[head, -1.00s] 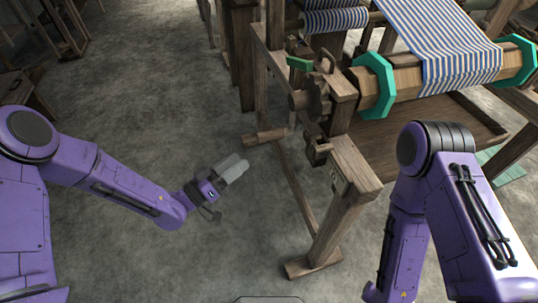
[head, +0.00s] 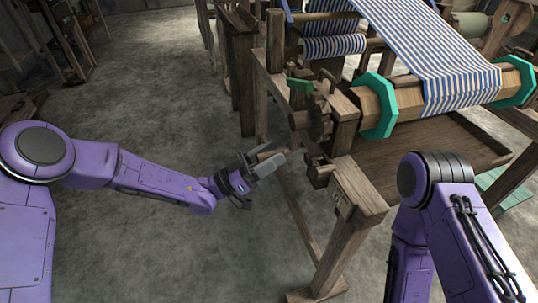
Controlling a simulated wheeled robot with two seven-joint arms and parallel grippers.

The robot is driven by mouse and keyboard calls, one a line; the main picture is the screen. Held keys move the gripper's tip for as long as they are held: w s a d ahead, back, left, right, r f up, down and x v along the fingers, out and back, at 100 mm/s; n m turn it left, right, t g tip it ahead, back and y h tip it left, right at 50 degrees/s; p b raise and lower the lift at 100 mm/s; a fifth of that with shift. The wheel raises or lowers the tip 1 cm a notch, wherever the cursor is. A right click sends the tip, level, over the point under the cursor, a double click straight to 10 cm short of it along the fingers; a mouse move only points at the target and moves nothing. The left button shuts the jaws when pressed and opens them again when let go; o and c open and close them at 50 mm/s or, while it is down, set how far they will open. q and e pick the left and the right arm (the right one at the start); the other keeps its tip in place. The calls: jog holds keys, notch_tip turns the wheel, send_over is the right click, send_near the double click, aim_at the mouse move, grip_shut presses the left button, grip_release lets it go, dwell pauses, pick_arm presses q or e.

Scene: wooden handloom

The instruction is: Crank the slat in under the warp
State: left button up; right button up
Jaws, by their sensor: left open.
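The wooden handloom stands at the upper right of the head view. Its octagonal wooden cloth beam (head: 400,101) has green end flanges (head: 376,105) and carries the blue-and-white striped warp cloth (head: 455,85). A toothed wooden wheel (head: 312,118) sits at the beam's left end, with a small green piece (head: 299,84) above it. A slat cannot be made out. My left gripper (head: 274,160) is open and empty, left of the loom's front post and below the toothed wheel, apart from the wheel. My right gripper is out of frame; only its arm shows at lower right.
The loom's front post (head: 345,235) and lower rail (head: 298,215) stand close to the right of my left gripper. Grey floor (head: 130,110) is clear to the left. Wooden furniture (head: 60,40) stands at the far upper left.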

pick_arm(q)
grip_shut()
jog(key=shift+w+a+m+b, duration=0.15)
jog(key=shift+m+b, duration=0.2)
jog(key=shift+m, duration=0.05)
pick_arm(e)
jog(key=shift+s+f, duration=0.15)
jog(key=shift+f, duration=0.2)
